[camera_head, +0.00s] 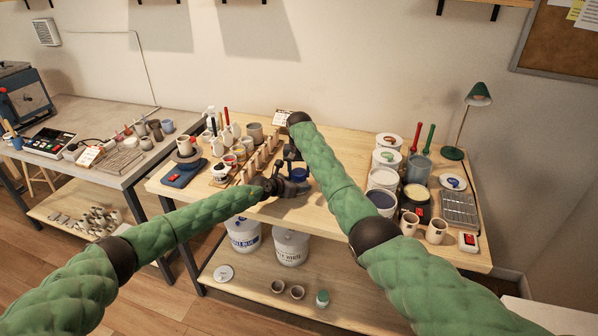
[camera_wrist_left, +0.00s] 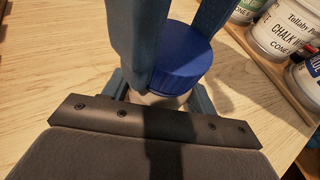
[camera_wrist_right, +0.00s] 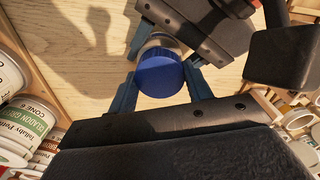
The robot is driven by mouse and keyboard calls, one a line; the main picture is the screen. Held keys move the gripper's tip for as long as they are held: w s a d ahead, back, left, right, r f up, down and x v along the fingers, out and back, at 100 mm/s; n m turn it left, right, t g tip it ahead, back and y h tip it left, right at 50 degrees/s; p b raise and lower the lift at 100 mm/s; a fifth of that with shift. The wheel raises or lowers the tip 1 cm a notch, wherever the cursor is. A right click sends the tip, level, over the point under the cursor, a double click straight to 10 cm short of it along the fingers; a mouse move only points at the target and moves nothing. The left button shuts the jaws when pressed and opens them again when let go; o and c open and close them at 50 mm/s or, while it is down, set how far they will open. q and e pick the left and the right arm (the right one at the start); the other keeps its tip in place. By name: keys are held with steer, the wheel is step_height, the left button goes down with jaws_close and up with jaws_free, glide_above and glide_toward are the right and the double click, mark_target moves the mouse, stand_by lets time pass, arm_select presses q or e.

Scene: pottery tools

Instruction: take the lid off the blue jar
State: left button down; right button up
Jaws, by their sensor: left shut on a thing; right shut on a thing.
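The blue jar has a round blue lid and a pale body. In the left wrist view the lid (camera_wrist_left: 185,62) sits at the top of the jar body (camera_wrist_left: 158,99). My left gripper (camera_head: 285,187) is shut on the jar body, low down, with a finger on each side. My right gripper (camera_wrist_right: 160,82) is shut on the lid, its fingers on either side of it. The lid also shows in the right wrist view (camera_wrist_right: 159,74), with the body (camera_wrist_right: 160,41) beyond it. I cannot tell whether there is a gap between lid and body.
A board of glaze tubs (camera_head: 383,178) stands to the right on the wooden table (camera_head: 330,224). A wooden rack (camera_head: 255,165), cups and a blue scale (camera_head: 185,172) stand to the left. Table around the jar is bare.

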mark_target(299, 172)
steer(key=o, duration=1.1)
steer(key=shift+r, duration=0.1)
steer(key=shift+r, duration=2.2)
steer(key=shift+c, duration=0.5)
step_height(299, 172, up, 2)
steer(key=shift+a+r+m, duration=0.1)
steer(key=shift+m, duration=0.9)
steer(key=shift+r+m, duration=0.5)
steer(key=shift+f, duration=3.9)
